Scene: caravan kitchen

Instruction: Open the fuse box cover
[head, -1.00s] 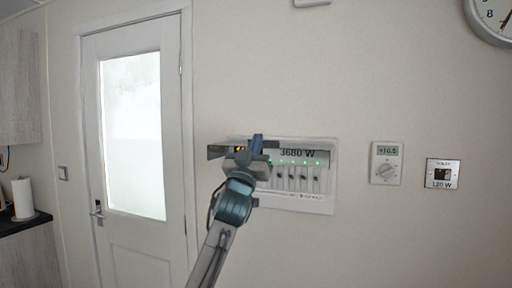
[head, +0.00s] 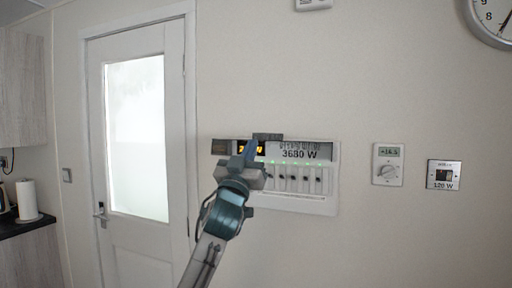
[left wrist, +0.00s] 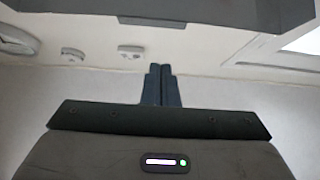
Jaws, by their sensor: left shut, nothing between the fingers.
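The fuse box (head: 325,205) is a white panel on the wall, right of the door. A row of breakers (head: 300,180) with green lights is visible in it. A smoky grey, see-through band (head: 326,148), which looks like the cover, lies across the top, above the breakers; its exact angle is unclear. My left gripper (head: 250,149) is shut and empty in front of the box's left part, hiding some breakers. Its closed fingers (left wrist: 161,85) also show in the left wrist view, below a dark grey slab (left wrist: 215,12). Contact with the cover cannot be told. My right gripper is not in view.
A white door (head: 150,235) with a frosted pane stands left. A counter (head: 22,226) with a paper roll is at far left. The wall below the box is clear.

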